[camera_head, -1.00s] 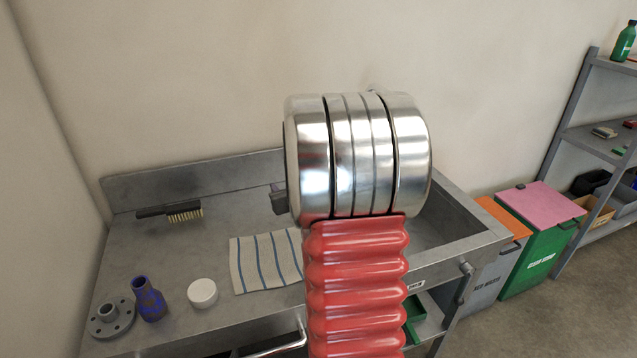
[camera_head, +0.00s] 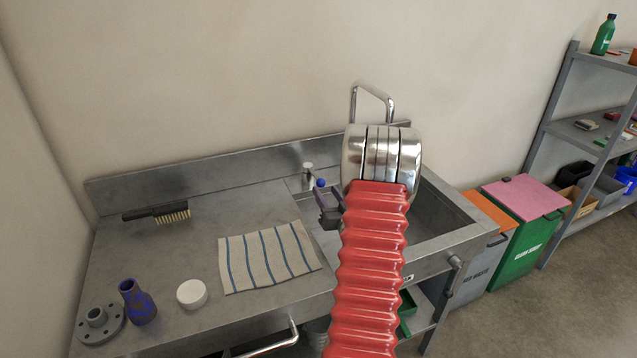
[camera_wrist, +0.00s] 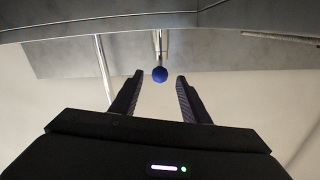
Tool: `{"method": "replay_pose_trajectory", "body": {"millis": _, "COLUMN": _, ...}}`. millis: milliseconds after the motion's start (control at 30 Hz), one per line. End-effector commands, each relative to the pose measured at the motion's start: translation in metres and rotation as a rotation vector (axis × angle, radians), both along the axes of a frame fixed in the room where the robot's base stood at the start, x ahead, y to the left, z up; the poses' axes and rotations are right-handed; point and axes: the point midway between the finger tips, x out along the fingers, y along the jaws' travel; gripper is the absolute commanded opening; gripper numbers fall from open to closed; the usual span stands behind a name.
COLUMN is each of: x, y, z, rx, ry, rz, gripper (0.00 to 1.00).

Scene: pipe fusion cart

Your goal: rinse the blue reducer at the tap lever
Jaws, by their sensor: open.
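The blue reducer (camera_head: 143,303) stands upright on the left part of the steel counter, with brownish patches on its side. The tap lever (camera_head: 320,183) has a blue ball knob and sits at the back edge of the sink. My gripper (camera_head: 327,203) is beside the lever, far from the reducer, partly hidden by my red arm sleeve. In the wrist view my gripper's two fingers are apart and empty. The blue knob (camera_wrist: 160,74) shows between or just beyond the fingertips; I cannot tell whether they touch it.
A grey flange (camera_head: 98,324) and a white cap (camera_head: 192,294) flank the reducer. A striped cloth (camera_head: 268,257) lies left of the sink (camera_head: 440,207). A brush (camera_head: 160,213) lies at the back left. My arm hides part of the sink. Bins (camera_head: 522,225) stand at right.

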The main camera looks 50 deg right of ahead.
Motion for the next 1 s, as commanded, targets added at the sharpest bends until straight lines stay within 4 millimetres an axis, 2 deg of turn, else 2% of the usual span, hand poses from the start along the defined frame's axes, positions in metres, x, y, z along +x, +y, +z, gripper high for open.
{"method": "replay_pose_trajectory", "body": {"millis": 367, "x": 0.007, "y": -0.003, "z": 0.0, "rx": -0.001, "ry": 0.003, "rz": 0.001, "gripper": 0.42}}
{"method": "replay_pose_trajectory", "body": {"millis": 800, "x": 0.052, "y": -0.032, "z": 0.0, "rx": -0.001, "ry": 0.002, "rz": 0.0, "gripper": 0.42}}
{"method": "replay_pose_trajectory", "body": {"millis": 1000, "x": 0.062, "y": -0.039, "z": 0.0, "rx": 0.0, "ry": 0.003, "rz": -0.002, "gripper": 0.42}}
